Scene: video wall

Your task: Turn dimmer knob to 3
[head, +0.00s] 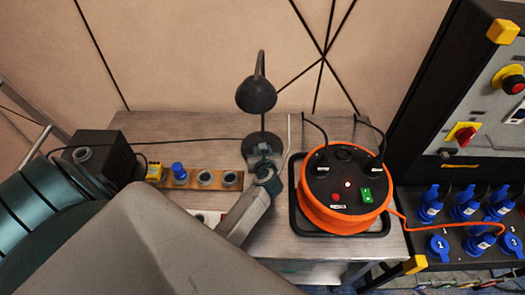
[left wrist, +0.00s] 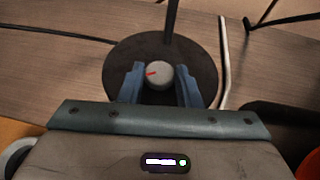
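A round grey dimmer knob (left wrist: 160,75) with a red pointer mark sits on the round dark base (left wrist: 207,82) of a desk lamp. The pointer lies toward the left side of the knob. I see no readable numbers around it. The black lamp (head: 257,97) stands at the back of the bench in the head view. My left gripper (head: 264,164) is over the front of the lamp base and hides the knob there. In the left wrist view its blue-grey fingers (left wrist: 159,77) are apart, one on each side of the knob. My right gripper is not in view.
An orange cable reel (head: 345,190) stands on a black tray right of the lamp. A wooden strip (head: 205,181) with sockets and a blue piece lies left of my gripper, near a dark box (head: 97,154). A control rack (head: 440,110) stands at the right.

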